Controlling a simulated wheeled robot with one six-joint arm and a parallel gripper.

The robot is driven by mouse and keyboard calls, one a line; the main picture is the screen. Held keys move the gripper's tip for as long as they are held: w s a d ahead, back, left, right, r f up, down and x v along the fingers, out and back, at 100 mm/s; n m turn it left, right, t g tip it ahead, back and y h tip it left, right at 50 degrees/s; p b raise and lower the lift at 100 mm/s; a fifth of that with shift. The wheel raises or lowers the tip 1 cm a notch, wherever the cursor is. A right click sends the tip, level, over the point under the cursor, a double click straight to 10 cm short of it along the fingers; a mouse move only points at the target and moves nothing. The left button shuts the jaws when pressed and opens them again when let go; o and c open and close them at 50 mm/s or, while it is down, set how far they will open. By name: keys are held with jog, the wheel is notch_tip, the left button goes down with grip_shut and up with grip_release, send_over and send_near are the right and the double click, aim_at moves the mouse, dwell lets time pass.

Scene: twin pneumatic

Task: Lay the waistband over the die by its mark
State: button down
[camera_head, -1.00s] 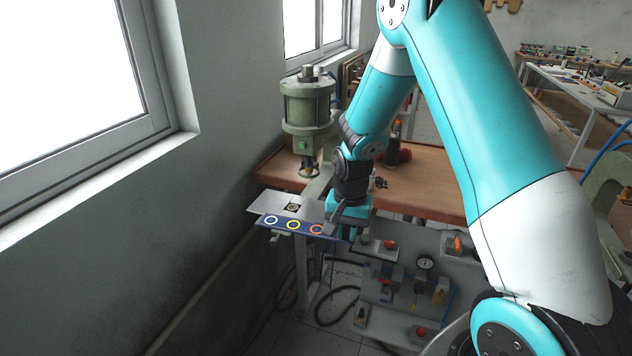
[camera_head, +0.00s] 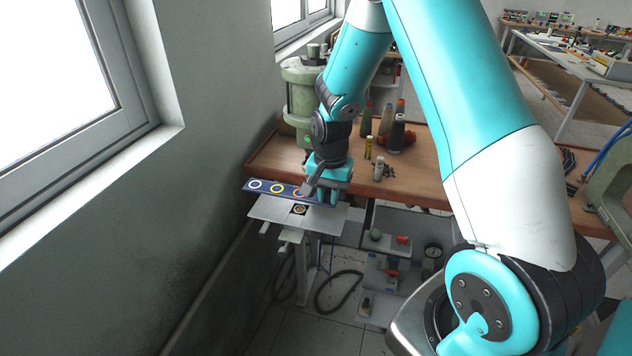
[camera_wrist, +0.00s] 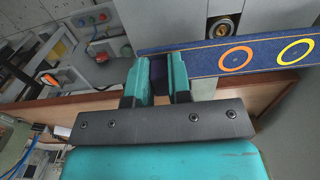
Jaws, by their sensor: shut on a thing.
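The waistband (camera_head: 266,187) is a dark blue strip with white, yellow and orange rings. In the wrist view the band (camera_wrist: 205,62) shows its orange and yellow rings and orange stitching. My gripper (camera_head: 323,193) is shut on the band's right end in the head view; that end is a dark fold between the teal jaws (camera_wrist: 160,76). The die (camera_head: 299,209) is a small dark square with a brassy round centre on a pale metal plate (camera_head: 270,211). It also shows in the wrist view (camera_wrist: 223,27). The band lies beside the die, not over it; its height above the plate is unclear.
The green press cylinder (camera_head: 300,95) stands behind the plate, partly hidden by my arm. Several bottles (camera_head: 384,125) stand on the wooden bench (camera_head: 430,190). Valves and a gauge (camera_head: 432,252) sit on a lower panel. The window wall is close on the left.

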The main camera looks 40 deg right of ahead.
jog(key=shift+w, duration=0.15)
jog(key=shift+f+b, duration=1.5)
jog(key=shift+f, duration=0.7)
jog(key=shift+f, duration=0.3)
dwell(0.5)
jog(key=c, duration=1)
grip_release()
notch_tip(320, 180, up, 18)
jog(key=b, duration=0.3)
jog(key=shift+f, duration=0.25)
